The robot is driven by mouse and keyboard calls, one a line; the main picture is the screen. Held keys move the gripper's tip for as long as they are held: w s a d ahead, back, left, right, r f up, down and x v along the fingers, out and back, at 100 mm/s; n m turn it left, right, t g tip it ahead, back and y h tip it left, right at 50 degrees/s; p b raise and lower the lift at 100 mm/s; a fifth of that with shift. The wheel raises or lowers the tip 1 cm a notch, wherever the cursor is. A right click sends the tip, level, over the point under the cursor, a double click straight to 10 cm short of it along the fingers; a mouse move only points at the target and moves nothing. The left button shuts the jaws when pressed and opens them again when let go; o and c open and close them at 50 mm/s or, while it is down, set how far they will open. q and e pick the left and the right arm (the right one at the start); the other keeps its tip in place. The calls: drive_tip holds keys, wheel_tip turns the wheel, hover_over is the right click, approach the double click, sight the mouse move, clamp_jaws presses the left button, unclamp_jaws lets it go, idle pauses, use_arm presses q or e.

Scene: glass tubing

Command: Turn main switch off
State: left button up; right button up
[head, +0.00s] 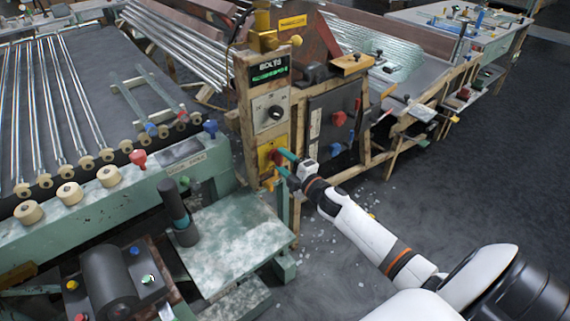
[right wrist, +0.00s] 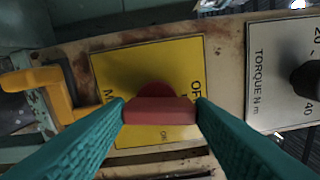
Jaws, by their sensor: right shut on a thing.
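The main switch is a red rotary handle (right wrist: 160,112) on a yellow plate (right wrist: 150,65) with partly hidden lettering, including "ON" and what looks like "OFF". In the head view the yellow plate (head: 265,158) sits low on the wooden post, below a grey dial panel. My right gripper (right wrist: 160,110) has teal fingers shut on the red handle, one fingertip at each end of it. In the head view my right gripper (head: 282,162) reaches the plate from the right and partly covers the switch. My left gripper is not in view.
A yellow handle (right wrist: 40,85) stands close beside the plate. A "TORQUE N m" dial panel (right wrist: 290,70) adjoins it, seen in the head view as a grey panel (head: 270,110). A green bench (head: 225,235) stands left of the post. Open floor (head: 470,190) lies right.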

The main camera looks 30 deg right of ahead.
drive_tip(key=shift+n, duration=0.8)
drive_tip(key=o, duration=1)
drive_tip(key=shift+a, duration=0.1)
drive_tip(key=s, duration=0.8)
drive_tip(key=s+d+b, duration=0.1)
drive_tip(key=s, duration=0.3)
